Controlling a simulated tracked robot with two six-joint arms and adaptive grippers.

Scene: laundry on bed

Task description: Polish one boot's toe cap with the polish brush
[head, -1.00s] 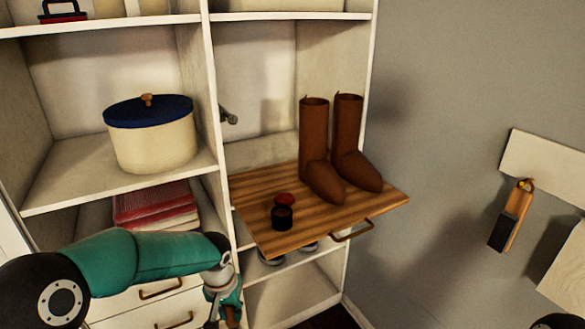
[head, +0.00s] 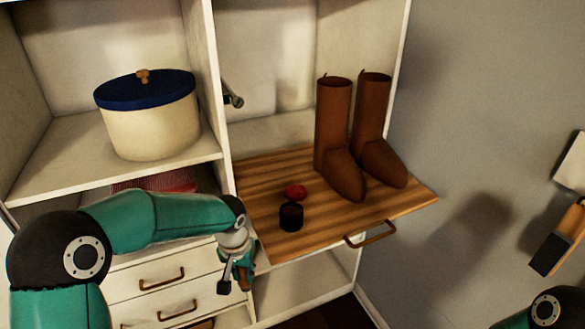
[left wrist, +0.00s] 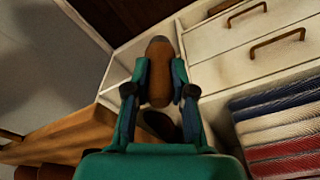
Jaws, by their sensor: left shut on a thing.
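My left gripper (head: 240,268) is low in front of the drawers, left of the wooden shelf board and below its top. In the left wrist view, its two fingers (left wrist: 160,85) are shut on a brown, rounded wooden piece with a grey end (left wrist: 159,72), which looks like the polish brush; its bristles are not clearly seen. Two brown boots (head: 335,130) stand upright on the board, toes toward the front right. The nearer boot's toe cap (head: 347,182) is bare and apart from the gripper. My right gripper is out of view.
The wooden board (head: 400,205) has a front handle (head: 370,235) and carries a dark open tin (head: 291,216) and a red lid (head: 296,191). A cream pot (head: 150,128) stands on the left shelf.

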